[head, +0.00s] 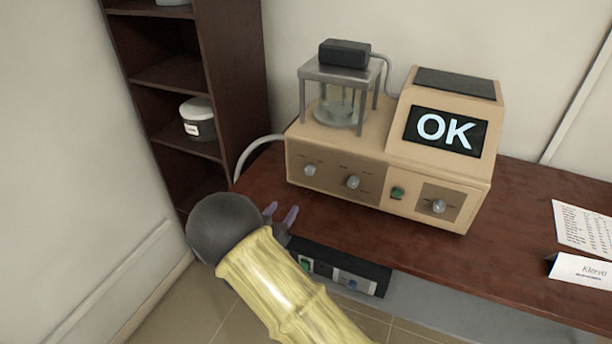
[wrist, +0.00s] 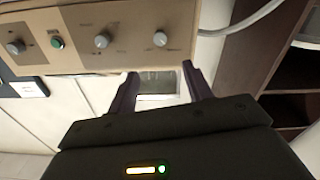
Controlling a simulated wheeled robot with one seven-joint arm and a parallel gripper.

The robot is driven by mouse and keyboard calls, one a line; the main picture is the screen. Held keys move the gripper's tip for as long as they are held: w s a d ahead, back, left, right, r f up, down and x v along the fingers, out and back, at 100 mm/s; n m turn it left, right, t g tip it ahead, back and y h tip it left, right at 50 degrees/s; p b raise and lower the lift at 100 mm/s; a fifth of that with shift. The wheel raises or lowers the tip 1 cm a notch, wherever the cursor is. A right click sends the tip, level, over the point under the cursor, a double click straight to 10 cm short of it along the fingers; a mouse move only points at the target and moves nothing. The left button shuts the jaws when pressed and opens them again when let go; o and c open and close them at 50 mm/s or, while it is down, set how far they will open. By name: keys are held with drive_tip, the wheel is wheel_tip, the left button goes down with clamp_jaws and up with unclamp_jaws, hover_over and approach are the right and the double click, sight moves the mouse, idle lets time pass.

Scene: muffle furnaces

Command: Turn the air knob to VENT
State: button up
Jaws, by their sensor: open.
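A beige machine (head: 340,140) stands on the dark wood desk, with knobs along its front. The left knob (head: 310,169), middle knob (head: 352,181) and right knob (head: 438,206) are grey. Their labels are too small to read, so I cannot tell which is the air knob or where VENT is. The wrist view looks inverted; there the left knob (wrist: 160,39) lies just beyond the fingertips, with the middle knob (wrist: 102,40) beside it. My gripper (head: 281,211) is open and empty, in front of and below the left knob, apart from the panel. It also shows in the wrist view (wrist: 160,72).
A green button (head: 398,193) sits between the middle and right knobs. The machine's screen (head: 445,131) reads OK. A glass chamber (head: 340,105) stands on its left top. A dark shelf (head: 230,90) is at left. A black box (head: 340,272) sits below the desk edge (head: 460,275).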

sight(308, 173)
drive_tip(key=p+x, duration=0.3)
drive_tip(key=x, duration=1.3)
drive_tip(key=shift+w, duration=0.25)
drive_tip(key=shift+c, duration=0.2)
drive_tip(key=c, duration=0.9)
